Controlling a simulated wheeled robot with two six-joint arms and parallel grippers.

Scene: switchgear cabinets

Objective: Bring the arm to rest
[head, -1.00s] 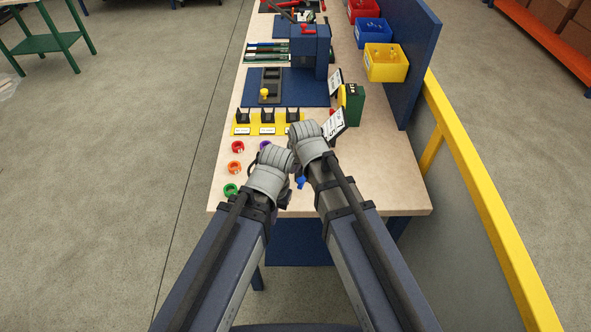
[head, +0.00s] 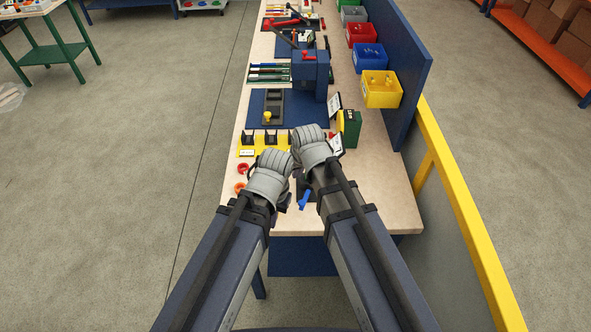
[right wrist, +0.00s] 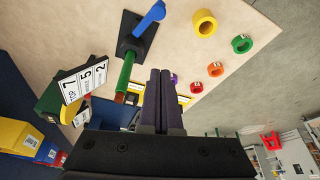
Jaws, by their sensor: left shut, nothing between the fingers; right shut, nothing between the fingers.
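My left arm's grey wrist (head: 268,180) and my right arm's grey wrist (head: 311,146) are close together over the near end of the workbench (head: 385,210). My left gripper (head: 284,199) shows only as a dark part beside its wrist; its fingers are mostly hidden. My right gripper (right wrist: 160,98) shows in the right wrist view with its two dark fingers together and nothing between them. In the head view its fingers are hidden behind the wrist. A blue lever (head: 303,200) on the bench shows between the arms; it also shows in the right wrist view (right wrist: 149,18).
Red (head: 243,168) and orange (head: 240,188) rings lie left of my arms. A yellow holder strip (head: 246,153), a green box (head: 351,128) and a blue mat (head: 305,110) are beyond. A blue panel (head: 410,75) with bins borders the bench's right side.

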